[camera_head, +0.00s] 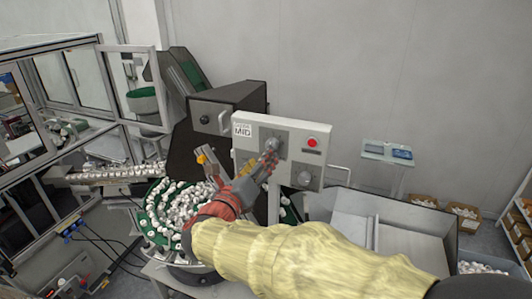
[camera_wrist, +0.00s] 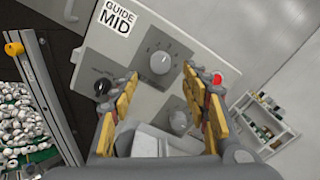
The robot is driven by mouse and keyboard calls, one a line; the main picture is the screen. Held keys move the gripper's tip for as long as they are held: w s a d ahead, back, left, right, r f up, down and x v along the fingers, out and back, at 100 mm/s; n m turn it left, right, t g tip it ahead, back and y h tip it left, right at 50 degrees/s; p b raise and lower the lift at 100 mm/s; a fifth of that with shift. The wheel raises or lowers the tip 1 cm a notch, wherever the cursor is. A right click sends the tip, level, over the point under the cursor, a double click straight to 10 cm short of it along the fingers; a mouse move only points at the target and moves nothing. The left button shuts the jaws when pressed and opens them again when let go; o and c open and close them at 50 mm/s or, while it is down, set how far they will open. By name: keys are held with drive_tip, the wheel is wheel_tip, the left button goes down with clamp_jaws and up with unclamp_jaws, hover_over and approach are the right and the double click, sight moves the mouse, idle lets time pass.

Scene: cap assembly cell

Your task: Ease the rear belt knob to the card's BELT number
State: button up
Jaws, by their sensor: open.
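The pale control panel (camera_head: 240,160) carries a card (camera_head: 242,130); in the wrist view the card (camera_wrist: 116,17) reads GUIDE MID, and I see no BELT number on it. A grey knob (camera_wrist: 160,62) sits on a dark dial plate, a second grey knob (camera_wrist: 180,120) lies below it, and a small black knob (camera_wrist: 103,86) is at left. Their labels are too small to read, so I cannot tell which is the rear belt knob. My gripper (camera_wrist: 160,73) is open and empty, its fingers appearing either side of the upper knob; contact is not clear.
A red button (camera_head: 312,142) is on the panel's right side. A round bowl of white caps (camera_head: 165,205) stands below my arm at left. A grey bin (camera_head: 347,204) lies below right. A small stand (camera_head: 385,152) stands behind. The wall behind is bare.

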drive_tip(key=shift+v, duration=2.35)
drive_tip(key=s+d+f+m+g+y+b, duration=0.2)
drive_tip(key=s+d+f+m+g+b, duration=0.2)
drive_tip(key=s+d+f+m+b, duration=0.55)
drive_tip(key=s+d+f+m+g+y+b, duration=0.2)
drive_tip(key=s+f+m+g+b, duration=0.4)
drive_tip(key=f+m, duration=0.85)
drive_tip(key=s+d+f+m+g+y+b, duration=0.25)
drive_tip(key=s+d+f+m+b, duration=0.25)
drive_tip(key=s+f+m, duration=0.7)
drive_tip(key=d+f+m+t+b, duration=0.1)
drive_tip(key=d+f+m+b, duration=0.1)
drive_tip(key=d+f+b, duration=0.5)
drive_tip(key=f+b, duration=0.1)
drive_tip(key=b, duration=0.3)
drive_tip(key=shift+w+m, duration=0.2)
drive_tip(key=shift+m, duration=0.2)
